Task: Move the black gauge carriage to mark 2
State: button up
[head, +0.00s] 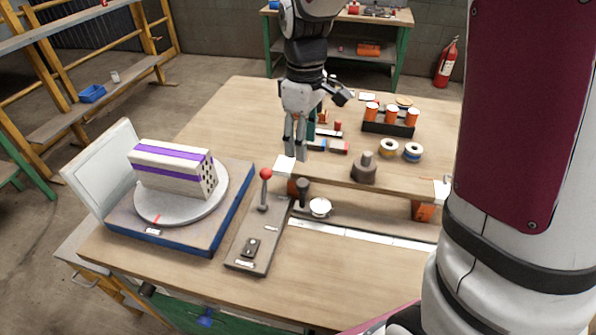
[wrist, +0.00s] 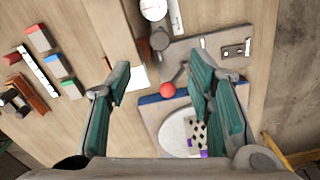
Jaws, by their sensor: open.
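The black gauge carriage (head: 303,190) appears as a dark upright knob beside a round white dial (head: 320,207). It stands at the left end of a white scale strip (head: 365,233) along the table. In the wrist view the dark knob (wrist: 160,38) and dial (wrist: 152,9) are near the top edge, beyond my fingertips. The strip's marks are too small to read, so I cannot tell mark 2. My gripper (head: 295,152) points down, open and empty, above and behind the carriage in the head view. Its two teal-padded fingers (wrist: 162,75) are spread in the wrist view.
A red-ball lever (head: 265,175) rises from a grey plate (head: 247,262) left of the carriage. A striped brick (head: 172,170) rests on a round turntable further left.

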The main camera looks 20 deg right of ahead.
aim_at(303, 182)
notch_tip(303, 182, down, 12)
jog(key=shift+r, duration=0.25)
grip_shut()
